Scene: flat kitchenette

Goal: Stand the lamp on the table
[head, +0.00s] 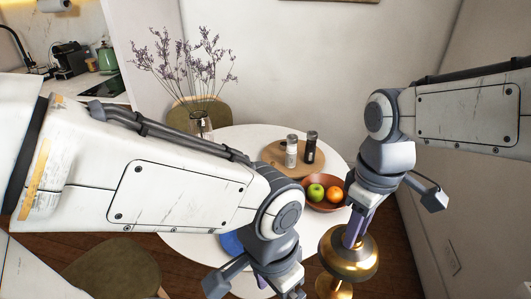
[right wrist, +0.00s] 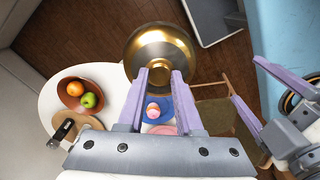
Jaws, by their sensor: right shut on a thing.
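A gold lamp (head: 350,262) with a rounded, shiny body is at the front right of the round white table (head: 190,245) in the head view. My right gripper (head: 352,238) points down and is shut on the lamp's upper part. In the right wrist view the lamp (right wrist: 160,45) is at the fingertips, and its wide gold disc shows beyond them. The lamp's lower end is partly cut off in the head view. My left gripper (head: 272,285) is low at the picture's bottom edge; its purple fingers stand apart and empty in the right wrist view (right wrist: 272,95).
On the table are a bowl (head: 316,205) with a green apple and an orange, a wooden board (head: 272,155) with two shakers, a vase (head: 199,125) of dried flowers and a blue plate (head: 232,244). Chairs (head: 115,270) stand around. A wall is at the right.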

